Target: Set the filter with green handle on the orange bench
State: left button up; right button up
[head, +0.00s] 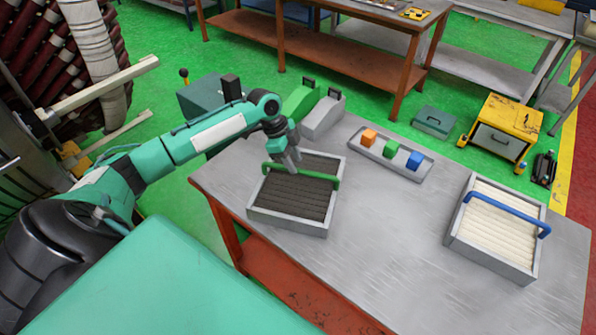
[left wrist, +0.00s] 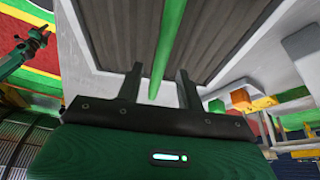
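The filter with green handle (head: 295,199) has a grey frame and dark pleats. It lies on the left part of a grey-topped table with orange legs (head: 370,260). Its green handle (head: 325,182) arches over the pleats. My left gripper (head: 283,166) is above the filter at the handle. In the left wrist view the left gripper (left wrist: 158,88) is open, with the green handle (left wrist: 166,45) running between its two fingers and a gap showing on the right. Pleats (left wrist: 215,30) show beyond. My right gripper is out of view.
A filter with blue handle (head: 495,228) and white pleats sits at the table's right. A tray (head: 363,152) with orange, green and blue blocks lies at the back. An orange-brown bench (head: 335,52) stands behind. The table's front middle is clear.

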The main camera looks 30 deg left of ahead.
pick_arm(q)
jog(key=b+v, duration=0.1)
jog(key=v, duration=0.5)
jog(key=shift+a+r+b, duration=0.1)
jog(key=shift+r+b, duration=0.05)
jog(key=shift+b, duration=0.25)
jog(key=shift+s+a+r, duration=0.15)
jog(key=shift+a+r, duration=0.05)
jog(key=shift+r, duration=0.45)
jog(key=shift+f, duration=0.1)
